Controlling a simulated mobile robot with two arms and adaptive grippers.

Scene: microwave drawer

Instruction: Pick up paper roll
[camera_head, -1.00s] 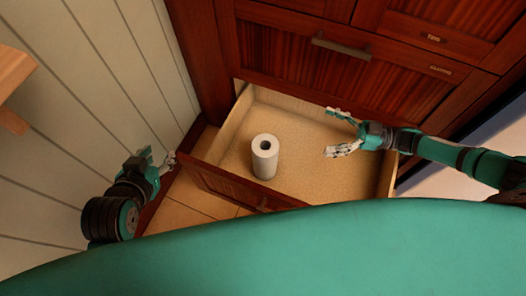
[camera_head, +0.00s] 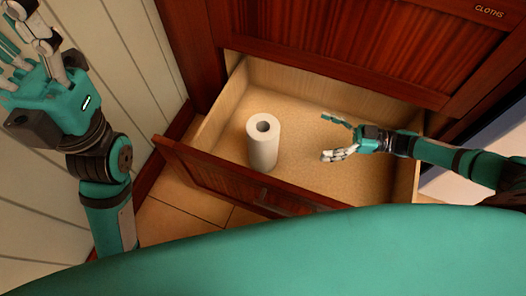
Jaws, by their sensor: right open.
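The white paper roll (camera_head: 262,146) stands upright in the open drawer (camera_head: 215,118), left of its middle. My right gripper (camera_head: 333,138) is open and empty over the right part of the drawer, to the right of the roll and apart from it. Its fingers point left towards the roll. My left gripper (camera_head: 24,50) is raised at the upper left, in front of the wall and well away from the drawer. Its fingers point up and look spread, with nothing seen between them; the picture's edge cuts some of them off.
The drawer's wooden front panel (camera_head: 240,182) stands between my body and the roll. The dark wood cabinet (camera_head: 330,40) rises right behind the drawer. A pale panelled wall (camera_head: 120,60) is on the left. The drawer floor around the roll is bare.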

